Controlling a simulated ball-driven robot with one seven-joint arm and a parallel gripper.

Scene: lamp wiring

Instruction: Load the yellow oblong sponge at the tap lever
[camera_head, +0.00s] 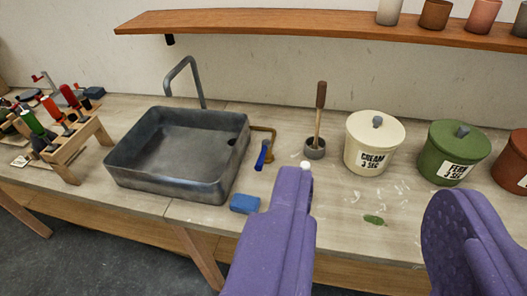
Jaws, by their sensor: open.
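A small blue block, sponge-like in shape (244,203), lies on the bench just right of the sink's front corner. I see no yellow sponge. A brass pipe with a blue lever handle (263,155) stands beside the sink's right wall, behind the blue block. My gripper (372,190) has purple fingers spread wide apart, with nothing between them. Its left finger is just right of the blue block in the picture; its right finger is near the right edge. I cannot tell its height above the bench.
A grey sink (170,190) with a tall spout (188,75) sits at left. A tool rack (75,145) stands farther left. A small pot with a brush (316,150), a cream canister (370,150) and a green canister (450,155) line the back. White scraps and a green leaf (374,220) lie in front.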

